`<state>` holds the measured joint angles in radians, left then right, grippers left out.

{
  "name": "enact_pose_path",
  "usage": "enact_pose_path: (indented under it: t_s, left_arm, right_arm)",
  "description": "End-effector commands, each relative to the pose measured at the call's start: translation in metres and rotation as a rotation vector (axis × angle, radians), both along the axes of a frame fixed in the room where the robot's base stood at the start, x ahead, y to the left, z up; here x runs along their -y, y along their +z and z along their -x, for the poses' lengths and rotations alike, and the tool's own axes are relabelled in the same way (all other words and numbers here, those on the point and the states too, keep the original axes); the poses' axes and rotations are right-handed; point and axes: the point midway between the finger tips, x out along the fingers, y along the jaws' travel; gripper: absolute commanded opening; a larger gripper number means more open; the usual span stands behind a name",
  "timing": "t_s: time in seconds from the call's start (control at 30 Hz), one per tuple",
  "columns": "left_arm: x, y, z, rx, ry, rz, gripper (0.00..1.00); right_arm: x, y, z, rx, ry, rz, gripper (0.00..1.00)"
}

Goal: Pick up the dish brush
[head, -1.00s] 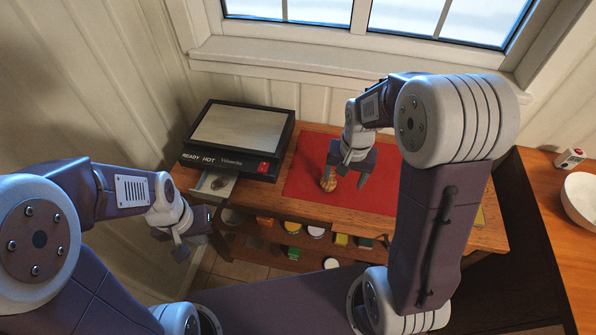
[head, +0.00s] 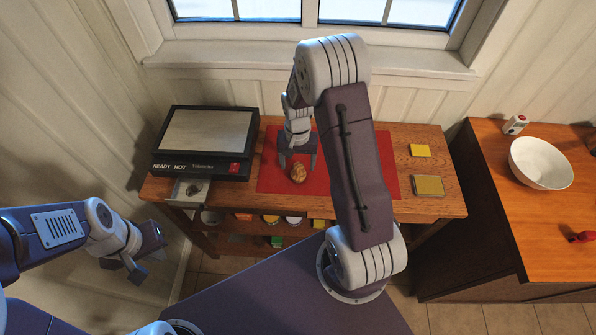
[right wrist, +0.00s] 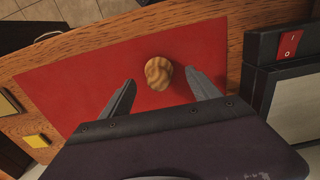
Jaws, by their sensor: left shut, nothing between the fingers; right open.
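I cannot make out a dish brush for certain. A small red object (head: 583,237), cut off by the right edge of the head view, lies on the right counter; I cannot tell what it is. My right gripper (head: 298,163) is open and empty over the red mat. A round brown ridged item, like a bread roll (head: 298,173), lies on the mat just ahead of its fingertips. In the right wrist view the roll (right wrist: 158,72) shows between and beyond the open fingertips (right wrist: 160,80). My left gripper (head: 124,268) is shut and empty, at the left, off the table.
A black appliance (head: 205,140) stands on the table's left, with a small metal tray (head: 188,192) before it. Yellow pads (head: 428,186) lie right of the red mat (head: 380,165).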

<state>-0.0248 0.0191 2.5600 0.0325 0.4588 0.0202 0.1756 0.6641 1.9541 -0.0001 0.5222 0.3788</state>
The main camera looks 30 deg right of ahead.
Motion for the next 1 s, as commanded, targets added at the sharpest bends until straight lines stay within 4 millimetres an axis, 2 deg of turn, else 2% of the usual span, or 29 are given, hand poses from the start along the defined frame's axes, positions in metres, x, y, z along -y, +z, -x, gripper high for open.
enact_pose_path:
  t_s: [0.23,0.33,0.5,0.53,0.77,1.0]
  left_arm:
    - [0.000,0.010,0.000,0.000,0.000,0.000,0.00]
    - [0.000,0.010,0.000,0.000,0.000,0.000,0.00]
    - [0.000,0.010,0.000,0.000,0.000,0.000,0.00]
    - [0.000,0.010,0.000,0.000,0.000,0.000,0.00]
    - [0.000,0.010,0.000,0.000,0.000,0.000,0.00]
    - [0.000,0.009,0.000,0.000,0.000,0.000,0.00]
  right_arm:
    - [0.003,-0.041,-0.001,-0.004,0.000,0.000,0.71]
    - [0.004,-0.048,-0.001,-0.002,0.000,0.000,0.71]
    - [0.003,-0.049,-0.002,-0.001,0.000,-0.001,0.71]
    - [0.003,-0.049,-0.002,-0.001,0.000,-0.001,0.69]
    - [0.003,-0.049,-0.002,-0.001,0.000,-0.001,0.04]
    - [0.004,-0.048,-0.002,0.000,0.000,0.000,0.04]
